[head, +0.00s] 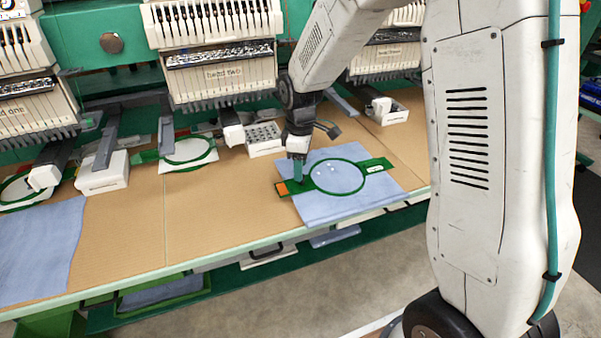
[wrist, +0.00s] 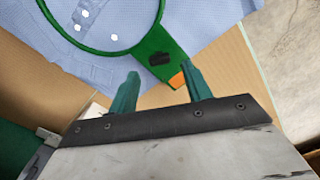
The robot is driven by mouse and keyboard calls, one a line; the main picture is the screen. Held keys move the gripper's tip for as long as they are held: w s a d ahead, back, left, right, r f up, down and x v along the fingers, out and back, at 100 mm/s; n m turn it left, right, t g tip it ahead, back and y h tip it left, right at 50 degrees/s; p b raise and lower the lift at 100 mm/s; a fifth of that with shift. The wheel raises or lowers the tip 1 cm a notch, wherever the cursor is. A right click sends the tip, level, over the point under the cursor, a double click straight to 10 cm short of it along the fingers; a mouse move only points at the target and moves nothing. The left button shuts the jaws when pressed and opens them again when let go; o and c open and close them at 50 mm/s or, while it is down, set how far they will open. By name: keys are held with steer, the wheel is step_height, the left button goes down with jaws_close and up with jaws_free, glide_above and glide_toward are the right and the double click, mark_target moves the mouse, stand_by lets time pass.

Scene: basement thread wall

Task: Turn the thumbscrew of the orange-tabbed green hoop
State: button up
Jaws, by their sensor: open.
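The green hoop (head: 336,177) lies on a blue cloth (head: 325,210) on the table, with its orange tab (head: 282,188) at the left end. In the wrist view the hoop's ring (wrist: 108,50) is at the top, and the orange tab (wrist: 177,81) shows near the right fingertip. A dark thumbscrew-like piece (wrist: 160,59) sits on the green bracket between ring and tab. My gripper (head: 298,170) is over the tab end. In the wrist view my gripper (wrist: 162,80) has its two teal fingers apart, with the bracket beyond and between the tips. Contact cannot be told.
Another green hoop (head: 187,151) lies on white cloth to the left. A perforated tray (head: 264,138) is behind my gripper. Embroidery heads (head: 218,75) stand along the back. The table's front edge (head: 190,268) is close; bare table (head: 215,215) lies left of the cloth.

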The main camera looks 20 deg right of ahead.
steer(key=shift+f, duration=1.55)
steer(key=c, duration=1)
steer(key=m, duration=0.5)
steer(key=shift+m, duration=0.3)
steer(key=m, duration=0.6)
steer(key=shift+w+d, duration=0.1)
steer(key=shift+d, duration=0.05)
steer(key=shift+m, duration=0.3)
